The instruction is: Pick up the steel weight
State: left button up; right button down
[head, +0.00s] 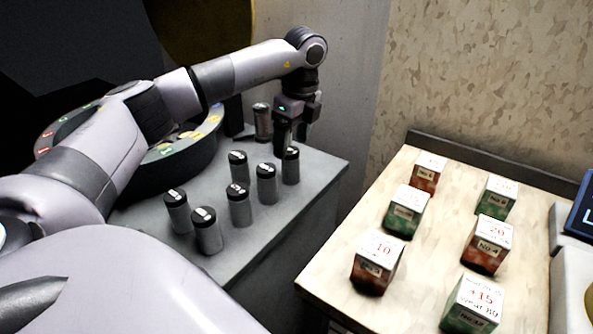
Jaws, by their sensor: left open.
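Several steel weights, silver cylinders with black tops, stand upright on the grey bench (265,255). Most tops show small white labels, too small to read. They include a front one (207,232), one at the left (178,212), one in the middle (240,205), one at the right (291,166) and one at the back (262,123). My left gripper (291,142) points down over the back right of the bench. It is open, with its fingers close above and beside the right weight. I cannot tell whether they touch it. My right gripper is out of view.
A round grey tray (190,160) with coloured labels sits behind my left arm. A wooden table (340,270) at the right holds several red and green numbered boxes, one in front marked +15 (473,303). A gap separates bench and table. The bench's right front is clear.

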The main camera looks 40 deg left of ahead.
aim_at(290, 150)
pick_arm(q)
jog(key=f, duration=0.2)
jog(key=a+f, duration=0.1)
jog(key=f, duration=0.3)
jog(key=shift+w+a+f+b, duration=0.3)
jog(key=shift+a+f, duration=0.05)
jog(key=shift+f, duration=0.05)
jog(key=c, duration=1.3)
jog(key=shift+r, duration=0.1)
grip_shut()
jog(key=shift+r, duration=0.1)
